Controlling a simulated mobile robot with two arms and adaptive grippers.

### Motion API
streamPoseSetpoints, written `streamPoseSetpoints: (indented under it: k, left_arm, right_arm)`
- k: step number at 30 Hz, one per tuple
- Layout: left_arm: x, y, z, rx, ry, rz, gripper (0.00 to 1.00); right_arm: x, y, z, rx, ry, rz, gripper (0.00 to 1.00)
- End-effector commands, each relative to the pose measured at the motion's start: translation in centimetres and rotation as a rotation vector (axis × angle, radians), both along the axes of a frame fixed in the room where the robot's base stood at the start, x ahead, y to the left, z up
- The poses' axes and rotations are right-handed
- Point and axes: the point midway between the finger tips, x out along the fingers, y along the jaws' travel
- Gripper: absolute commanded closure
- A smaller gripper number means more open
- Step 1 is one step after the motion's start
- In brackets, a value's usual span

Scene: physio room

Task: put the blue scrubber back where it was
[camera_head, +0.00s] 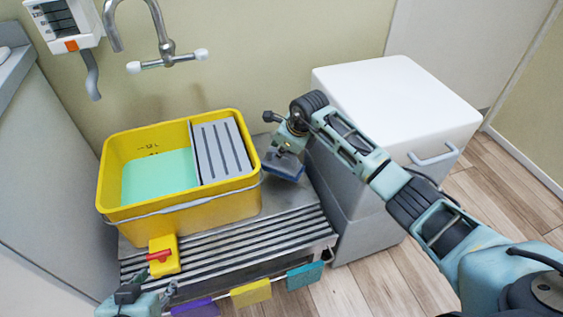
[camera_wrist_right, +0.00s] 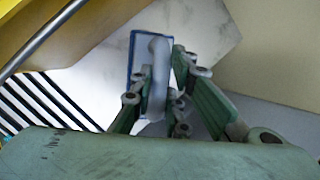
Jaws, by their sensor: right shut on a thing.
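The blue scrubber (camera_head: 284,166) is just right of the yellow bucket (camera_head: 200,207), over the back right of the ribbed metal drainer (camera_head: 292,232). My right gripper (camera_head: 287,149) is shut on its grey handle from above. In the right wrist view the scrubber's blue-edged plate (camera_wrist_right: 134,52) and grey handle (camera_wrist_right: 157,70) show between my right fingers (camera_wrist_right: 163,92). I cannot tell whether the scrubber touches the metal surface. My left gripper (camera_head: 152,293) is low at the front left, below the drainer's front edge. Its opening is unclear.
The bucket holds green liquid and a grey slotted insert (camera_head: 222,150). A yellow block with a red handle (camera_head: 164,256) is at its front. Cloths (camera_head: 251,292) hang on the front rail. A white-topped cabinet (camera_head: 395,100) stands close on the right; a tap (camera_head: 168,55) is behind.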

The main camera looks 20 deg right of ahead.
Motion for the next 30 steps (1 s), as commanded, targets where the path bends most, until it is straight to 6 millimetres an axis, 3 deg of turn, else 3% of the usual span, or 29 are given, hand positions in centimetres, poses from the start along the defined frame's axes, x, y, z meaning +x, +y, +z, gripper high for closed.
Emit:
streamPoseSetpoints:
  k: [13,29,30]
  left_arm:
    - [4.4,-1.7,3.8,-0.059,-0.262,-0.02,0.6]
    - [5.0,-2.0,4.6,-0.069,-0.307,-0.022,0.6]
    - [5.1,-2.0,4.7,-0.071,-0.313,-0.023,0.6]
  right_arm:
    - [0.0,0.0,-4.1,0.001,-0.002,0.0,1.0]
    - [0.1,0.0,-4.5,0.0,-0.003,0.001,1.0]
    - [0.0,0.0,-4.5,0.0,-0.002,0.001,0.83]
